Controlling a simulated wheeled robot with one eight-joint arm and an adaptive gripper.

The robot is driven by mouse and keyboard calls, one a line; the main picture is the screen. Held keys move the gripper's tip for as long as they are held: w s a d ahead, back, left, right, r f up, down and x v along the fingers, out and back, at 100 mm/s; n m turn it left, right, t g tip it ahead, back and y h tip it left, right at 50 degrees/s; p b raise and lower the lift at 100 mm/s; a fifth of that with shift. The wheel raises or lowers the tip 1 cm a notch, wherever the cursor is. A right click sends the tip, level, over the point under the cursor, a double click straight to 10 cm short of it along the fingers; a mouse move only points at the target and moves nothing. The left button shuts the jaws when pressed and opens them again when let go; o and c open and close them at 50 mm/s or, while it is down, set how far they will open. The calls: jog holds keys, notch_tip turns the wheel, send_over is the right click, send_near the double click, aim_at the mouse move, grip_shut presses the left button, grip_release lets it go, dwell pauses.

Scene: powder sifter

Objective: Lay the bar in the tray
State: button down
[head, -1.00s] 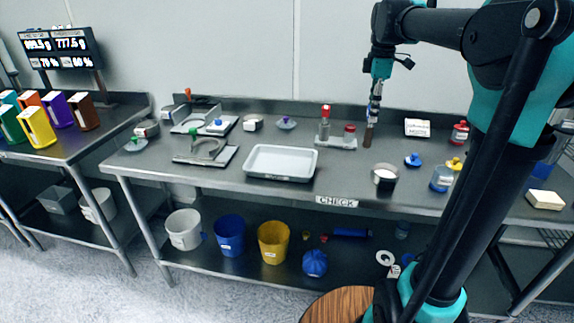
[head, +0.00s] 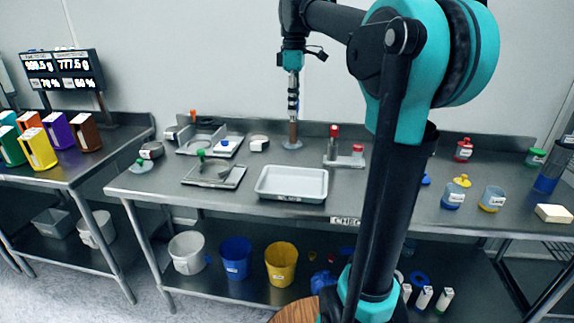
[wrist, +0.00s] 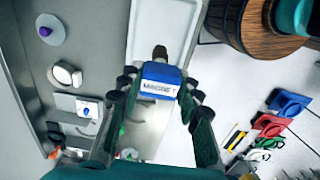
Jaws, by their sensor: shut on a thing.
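The bar (wrist: 160,76) has a blue part with a white label and a dark end. My gripper (wrist: 160,92) is shut on its blue part, with a finger on each side. In the head view my gripper (head: 293,98) points down, and the bar's brown lower end (head: 293,132) hangs below it. It appears behind the tray and left of the red-topped stand; its exact height is unclear. The shallow white tray (head: 291,184) lies empty on the steel table, nearer the front edge. It also shows beyond the bar's dark end in the wrist view (wrist: 175,22).
A stand with red-topped items (head: 345,158) is right of the tray. A plate with a round ring (head: 213,173) is left of it. A grey disc (head: 292,145) lies near the bar's lower end. Lidded jars (head: 492,199) stand at the right.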

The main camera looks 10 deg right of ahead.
aim_at(293, 123)
notch_tip(293, 123, down, 16)
jog(key=shift+f, duration=0.2)
dwell(0.4)
jog(key=c, duration=1.1)
grip_release()
jog(key=shift+f, duration=0.1)
jog(key=shift+o, duration=0.2)
notch_tip(293, 123, up, 12)
jog(key=shift+r, duration=0.15)
